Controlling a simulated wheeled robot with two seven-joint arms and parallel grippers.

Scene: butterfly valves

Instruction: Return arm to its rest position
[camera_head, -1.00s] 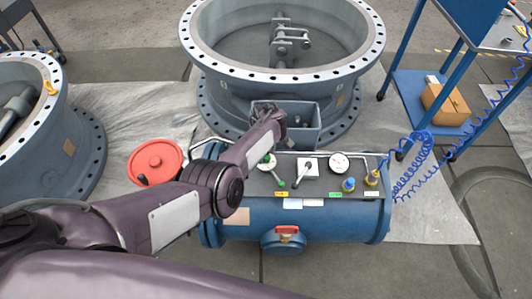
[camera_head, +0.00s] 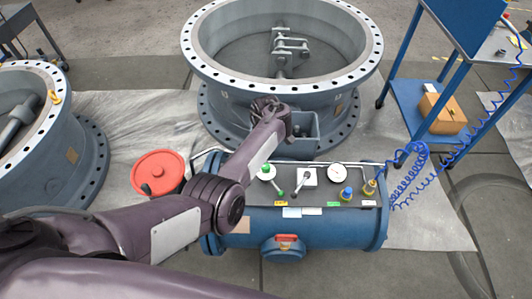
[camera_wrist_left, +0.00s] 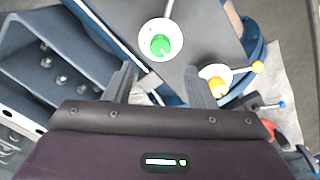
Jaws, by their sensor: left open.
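My left arm (camera_head: 215,200) comes in from the left, bent at the elbow, its forearm reaching up over the blue tank. The left gripper (camera_wrist_left: 160,85) is open in the left wrist view, its two dark fingers apart with nothing between them. In the head view the wrist end (camera_head: 268,108) is above the grey box, in front of the large valve ring, and the fingers are hard to make out. In the left wrist view a green knob on a white disc (camera_wrist_left: 161,44) and a yellow knob (camera_wrist_left: 218,86) show beyond the fingers. My right gripper is not in view.
The blue tank (camera_head: 330,228) carries a control panel with a gauge (camera_head: 337,173). A red round lid (camera_head: 158,172) lies left of it. Large valve rings (camera_head: 200,90) stand behind and at the left. A blue cart (camera_head: 410,95) with a coiled hose (camera_head: 415,165) stands at the right.

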